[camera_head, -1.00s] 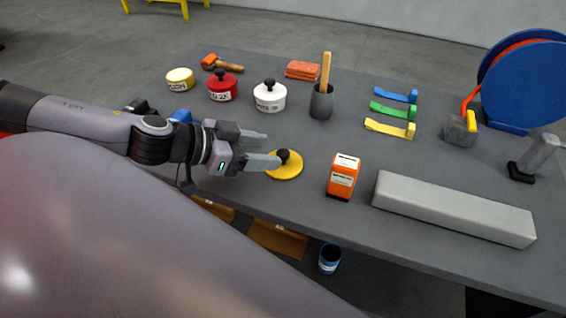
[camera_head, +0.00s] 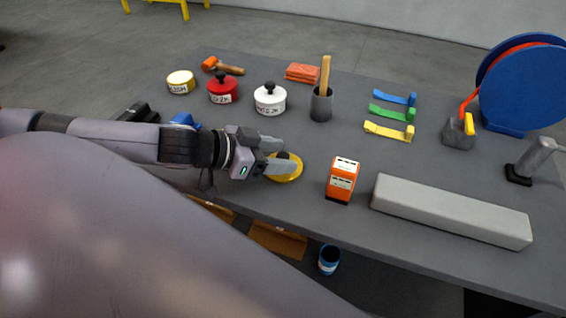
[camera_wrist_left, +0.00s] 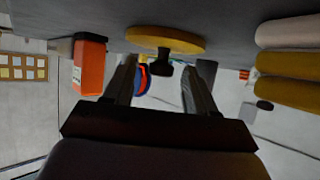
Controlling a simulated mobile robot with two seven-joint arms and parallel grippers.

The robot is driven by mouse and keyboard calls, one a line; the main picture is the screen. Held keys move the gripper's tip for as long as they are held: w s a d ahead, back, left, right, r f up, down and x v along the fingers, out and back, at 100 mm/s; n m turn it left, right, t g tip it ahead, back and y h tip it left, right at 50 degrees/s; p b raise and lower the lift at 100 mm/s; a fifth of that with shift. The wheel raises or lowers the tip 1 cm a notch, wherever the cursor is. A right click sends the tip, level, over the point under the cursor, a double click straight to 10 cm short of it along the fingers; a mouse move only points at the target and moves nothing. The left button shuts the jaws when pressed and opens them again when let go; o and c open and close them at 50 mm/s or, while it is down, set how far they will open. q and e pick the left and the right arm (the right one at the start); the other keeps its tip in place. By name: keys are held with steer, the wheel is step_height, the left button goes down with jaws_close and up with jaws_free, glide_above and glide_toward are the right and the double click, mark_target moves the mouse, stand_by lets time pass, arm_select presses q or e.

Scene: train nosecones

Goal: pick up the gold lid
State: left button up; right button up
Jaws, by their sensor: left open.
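The gold lid (camera_head: 287,175) is a flat yellow disc with a black knob, lying on the dark grey table near its front edge. My left gripper (camera_head: 283,156) is open, its fingers reaching over the lid on either side of the knob in the head view. In the left wrist view the lid (camera_wrist_left: 166,39) is at the top middle, and its black knob (camera_wrist_left: 163,62) sits between the tips of the open fingers (camera_wrist_left: 163,78). I cannot tell whether the fingers touch the knob. My right gripper is not in view.
An orange box (camera_head: 342,180) stands just right of the lid, with a long grey bar (camera_head: 450,211) beyond it. A red pot (camera_head: 222,90), a white pot (camera_head: 270,100) and a grey cup (camera_head: 321,104) stand behind. A blue reel (camera_head: 522,88) is at the right.

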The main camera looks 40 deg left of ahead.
arm_select(q)
jaws_close()
